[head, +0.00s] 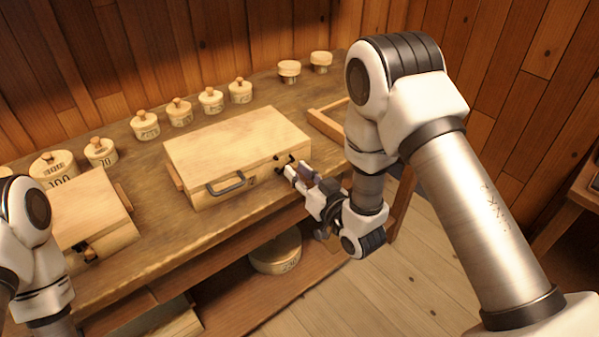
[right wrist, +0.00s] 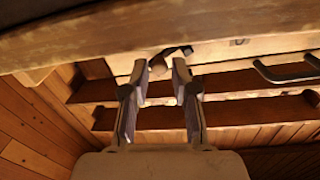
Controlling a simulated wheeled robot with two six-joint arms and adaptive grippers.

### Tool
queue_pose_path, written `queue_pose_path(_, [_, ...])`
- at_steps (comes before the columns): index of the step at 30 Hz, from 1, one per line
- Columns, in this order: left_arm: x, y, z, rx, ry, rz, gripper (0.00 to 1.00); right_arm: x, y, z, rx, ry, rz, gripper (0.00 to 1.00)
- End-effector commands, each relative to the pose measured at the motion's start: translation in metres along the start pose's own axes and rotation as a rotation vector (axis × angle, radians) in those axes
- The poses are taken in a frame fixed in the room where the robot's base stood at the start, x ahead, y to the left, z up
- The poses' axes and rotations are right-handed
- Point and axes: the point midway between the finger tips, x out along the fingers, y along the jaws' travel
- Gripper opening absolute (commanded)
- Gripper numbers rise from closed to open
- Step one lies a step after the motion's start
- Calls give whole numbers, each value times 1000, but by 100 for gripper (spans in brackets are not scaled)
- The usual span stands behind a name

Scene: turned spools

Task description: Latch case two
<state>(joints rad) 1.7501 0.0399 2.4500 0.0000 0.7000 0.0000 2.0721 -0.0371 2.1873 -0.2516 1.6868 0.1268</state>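Case two (head: 235,150) is a pale wooden case on the workbench, with its lid down, a dark handle (head: 226,184) and a small "2" mark on its front. A dark latch part (head: 281,161) shows near the right end of the front. My right gripper (head: 296,172) is right in front of that end. In the right wrist view its fingers (right wrist: 160,72) are apart, with a small brown knob and a dark latch piece (right wrist: 187,50) at the tips. I cannot tell whether they touch it.
Several lidded wooden spools (head: 179,112) stand along the back of the bench. A smaller case (head: 88,205) sits at the left, and a wooden tray (head: 327,123) at the right. A round box (head: 275,254) is on the lower shelf.

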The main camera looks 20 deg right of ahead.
Motion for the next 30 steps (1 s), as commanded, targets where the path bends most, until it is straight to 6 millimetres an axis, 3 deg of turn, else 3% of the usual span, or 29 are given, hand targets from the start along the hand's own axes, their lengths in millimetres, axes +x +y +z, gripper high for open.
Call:
queue_pose_path(17, [2, 0, 0, 0, 0, 0, 40, 0, 0, -1, -57, 1, 0, 0])
queue_pose_path(30, [14, 0, 0, 0, 0, 0, 40, 0, -6, -10, -376, 0, 1, 0])
